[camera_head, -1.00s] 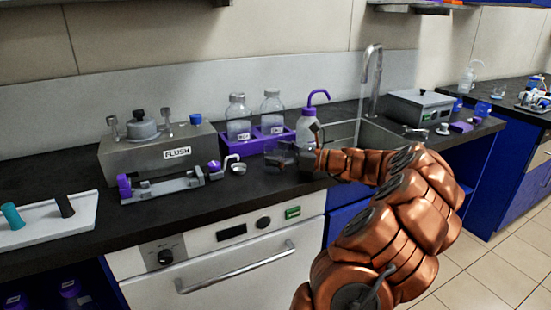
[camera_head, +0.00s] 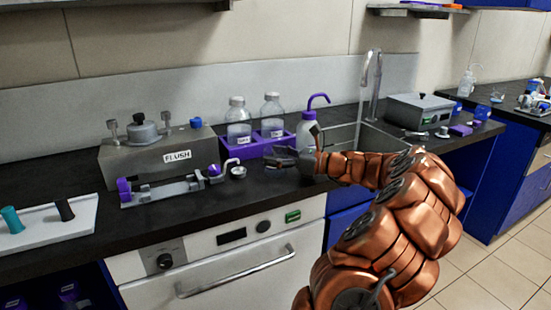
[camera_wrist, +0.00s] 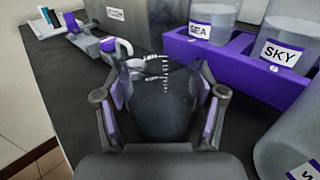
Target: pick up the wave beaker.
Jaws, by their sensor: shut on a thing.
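The wave beaker (camera_wrist: 160,98) is a clear, see-through vessel with white graduation marks, seen in the wrist view between the two fingers of my gripper (camera_wrist: 160,112). The fingers, with purple pads, are closed against its sides. No name on it can be read. In the head view my gripper (camera_head: 284,158) is low over the dark counter in front of the purple bottle rack, and the beaker is hard to make out there. I cannot tell whether its base touches the counter.
The purple rack (camera_wrist: 232,58) holds the SEA bottle (camera_wrist: 212,22) and SKY bottle (camera_wrist: 288,45). A wash bottle (camera_head: 306,132) stands just behind my gripper. The sink is at right.

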